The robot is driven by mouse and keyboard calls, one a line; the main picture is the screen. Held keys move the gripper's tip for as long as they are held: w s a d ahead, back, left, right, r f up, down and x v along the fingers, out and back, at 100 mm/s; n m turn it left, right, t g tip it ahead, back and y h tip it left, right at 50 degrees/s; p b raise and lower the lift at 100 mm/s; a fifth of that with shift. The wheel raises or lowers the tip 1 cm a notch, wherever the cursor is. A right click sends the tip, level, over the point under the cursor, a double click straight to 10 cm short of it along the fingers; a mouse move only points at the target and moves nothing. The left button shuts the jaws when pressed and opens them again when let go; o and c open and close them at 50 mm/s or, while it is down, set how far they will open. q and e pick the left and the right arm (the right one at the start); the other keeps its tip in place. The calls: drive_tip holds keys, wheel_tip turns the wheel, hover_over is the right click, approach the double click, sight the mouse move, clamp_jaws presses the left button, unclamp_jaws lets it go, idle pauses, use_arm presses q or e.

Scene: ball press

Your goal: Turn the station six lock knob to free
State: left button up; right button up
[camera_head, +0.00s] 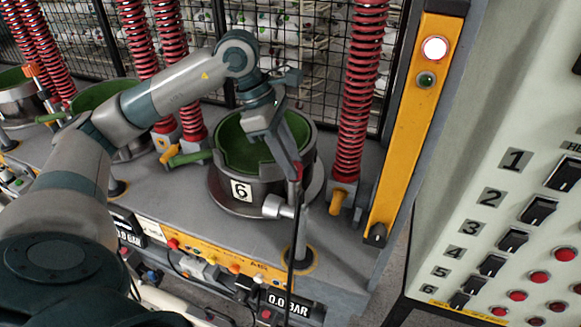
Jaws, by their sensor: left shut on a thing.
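The station six pot (230,182) is a round steel vessel with a green inside and a plate marked 6. In front of its right side stands a grey post with a pale metal knob (273,206) sticking out sideways; it looks like the lock knob. My left gripper (298,176) reaches down over the pot's front right rim to the top of this post and is shut on it. The fingertips and the exact grip are small and partly hidden. Whether the knob is at locked or free cannot be read. My right gripper is out of view.
Red springs (358,100) and a yellow column (410,130) with a lit white lamp stand right of the pot. A black selector (375,235) sits at its foot. A numbered control panel (480,180) fills the right. A display (290,303) reads 0.0 BAR.

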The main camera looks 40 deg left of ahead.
use_arm(q)
drive_tip(key=shift+n, duration=0.4)
drive_tip(key=o, duration=1.1)
drive_tip(key=shift+c, duration=0.2)
drive_tip(key=shift+s+r, duration=0.1)
drive_tip(key=shift+r, duration=0.05)
